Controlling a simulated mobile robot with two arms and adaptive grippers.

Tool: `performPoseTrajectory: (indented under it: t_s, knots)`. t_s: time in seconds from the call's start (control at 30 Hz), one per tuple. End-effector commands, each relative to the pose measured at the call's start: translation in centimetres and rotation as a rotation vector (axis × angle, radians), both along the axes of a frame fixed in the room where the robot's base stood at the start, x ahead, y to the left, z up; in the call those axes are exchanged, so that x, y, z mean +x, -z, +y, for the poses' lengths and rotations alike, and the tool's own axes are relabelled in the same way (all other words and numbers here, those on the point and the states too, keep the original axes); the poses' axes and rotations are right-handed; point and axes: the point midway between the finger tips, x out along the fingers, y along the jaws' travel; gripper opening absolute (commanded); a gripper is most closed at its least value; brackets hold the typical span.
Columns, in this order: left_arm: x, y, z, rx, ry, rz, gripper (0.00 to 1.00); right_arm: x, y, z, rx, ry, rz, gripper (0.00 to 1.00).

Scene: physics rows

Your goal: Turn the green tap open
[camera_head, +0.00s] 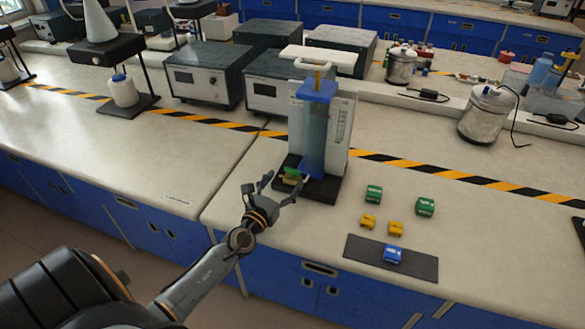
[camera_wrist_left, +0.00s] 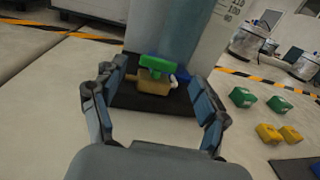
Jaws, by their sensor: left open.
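The green tap (camera_head: 292,172) sits low on the front left of a blue column apparatus (camera_head: 318,135) on a black base (camera_head: 322,190). In the left wrist view the green tap (camera_wrist_left: 153,63) lies across the top of a tan valve body (camera_wrist_left: 154,79). My left gripper (camera_head: 275,188) is open just in front of the tap. In the left wrist view its two fingers (camera_wrist_left: 158,97) stand apart on either side of the tap, and I see no contact. My right gripper is not in view.
Several green and yellow small blocks (camera_head: 374,194) lie to the right. A blue block (camera_head: 393,254) lies on a dark mat (camera_head: 420,265). Grey instrument boxes (camera_head: 207,75) stand behind.

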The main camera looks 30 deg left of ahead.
Motion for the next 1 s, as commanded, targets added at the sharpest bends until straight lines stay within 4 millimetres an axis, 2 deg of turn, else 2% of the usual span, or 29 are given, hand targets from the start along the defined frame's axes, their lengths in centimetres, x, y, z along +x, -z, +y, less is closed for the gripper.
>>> performPoseTrajectory:
  t_s: [0.1,0.3,0.43,0.7,0.73,0.77,1.0]
  knots:
    - [2.5,-0.1,0.3,0.001,0.000,-0.002,0.74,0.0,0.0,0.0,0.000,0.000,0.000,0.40]
    - [5.1,0.1,0.6,0.000,0.000,-0.001,0.74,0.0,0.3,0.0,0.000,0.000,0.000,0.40]
    - [5.8,0.0,0.7,-0.001,-0.001,0.000,0.74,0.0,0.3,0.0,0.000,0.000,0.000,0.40]
    - [5.9,0.0,0.7,-0.001,0.000,0.000,0.74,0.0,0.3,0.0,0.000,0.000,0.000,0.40]
    - [5.9,0.0,0.7,-0.001,0.000,0.000,0.72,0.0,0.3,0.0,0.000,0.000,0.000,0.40]
    - [5.9,0.0,0.7,-0.001,0.000,0.000,0.65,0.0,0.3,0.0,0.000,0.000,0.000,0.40]
    - [5.9,0.0,0.7,-0.001,0.000,0.000,0.18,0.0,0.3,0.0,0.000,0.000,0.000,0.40]
